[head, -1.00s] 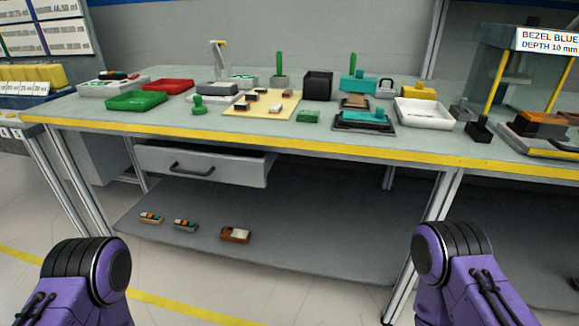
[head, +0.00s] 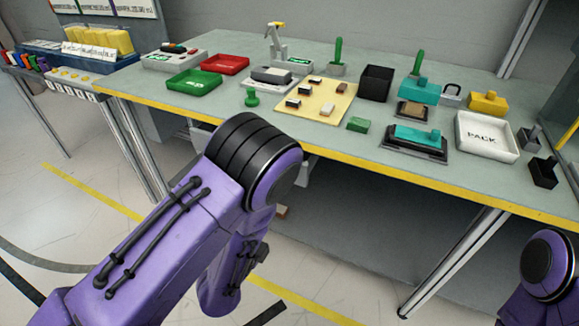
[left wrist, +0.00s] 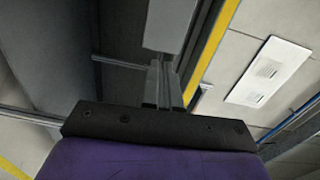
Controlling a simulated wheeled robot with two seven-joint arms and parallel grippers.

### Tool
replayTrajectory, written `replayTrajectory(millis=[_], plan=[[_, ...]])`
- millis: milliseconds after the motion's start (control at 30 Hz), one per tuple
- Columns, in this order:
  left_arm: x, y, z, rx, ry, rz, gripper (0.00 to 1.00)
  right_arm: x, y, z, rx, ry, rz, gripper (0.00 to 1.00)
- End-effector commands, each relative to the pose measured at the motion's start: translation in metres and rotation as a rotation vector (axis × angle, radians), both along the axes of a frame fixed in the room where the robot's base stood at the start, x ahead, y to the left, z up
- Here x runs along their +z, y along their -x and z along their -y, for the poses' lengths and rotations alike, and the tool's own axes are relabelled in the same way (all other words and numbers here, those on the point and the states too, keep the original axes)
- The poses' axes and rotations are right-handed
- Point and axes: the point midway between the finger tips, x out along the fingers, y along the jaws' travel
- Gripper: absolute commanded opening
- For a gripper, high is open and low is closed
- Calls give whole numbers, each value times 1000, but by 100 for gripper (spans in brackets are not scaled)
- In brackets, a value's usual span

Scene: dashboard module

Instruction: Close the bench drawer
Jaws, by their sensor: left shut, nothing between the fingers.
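The bench drawer (head: 304,172) is under the left part of the bench and mostly hidden behind my raised left arm in the head view. Only small pale parts of it show beside the arm, so how far out it stands cannot be told now. In the left wrist view, a pale grey panel (left wrist: 168,25), likely part of the drawer, lies just beyond my left gripper (left wrist: 164,72). The gripper's fingers are together and empty, under the bench edge; contact with the panel is unclear. My right gripper is out of view; only part of my right arm shows.
The bench top (head: 330,60) has a yellow front edge and carries trays, small blocks and a white PACK tray (head: 487,137). A metal bench leg (head: 450,262) stands right of my left arm. The floor in front is open.

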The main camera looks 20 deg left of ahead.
Motion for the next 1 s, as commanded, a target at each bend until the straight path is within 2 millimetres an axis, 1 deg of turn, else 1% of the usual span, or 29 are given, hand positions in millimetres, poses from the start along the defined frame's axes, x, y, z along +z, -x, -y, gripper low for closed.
replayTrajectory(millis=[33,167,267,600,700,833,1000], plan=[[8,-2,2,-8,-24,19,0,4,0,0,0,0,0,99],[11,-14,3,-6,-43,35,0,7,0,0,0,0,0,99],[12,-32,3,-3,-40,35,0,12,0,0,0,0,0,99],[11,-105,7,-2,-43,32,0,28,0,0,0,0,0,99],[10,-122,9,-2,-44,30,0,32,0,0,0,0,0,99],[9,-136,11,-4,-44,28,0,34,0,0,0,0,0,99],[8,-142,12,-6,-45,29,0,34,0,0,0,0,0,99]])
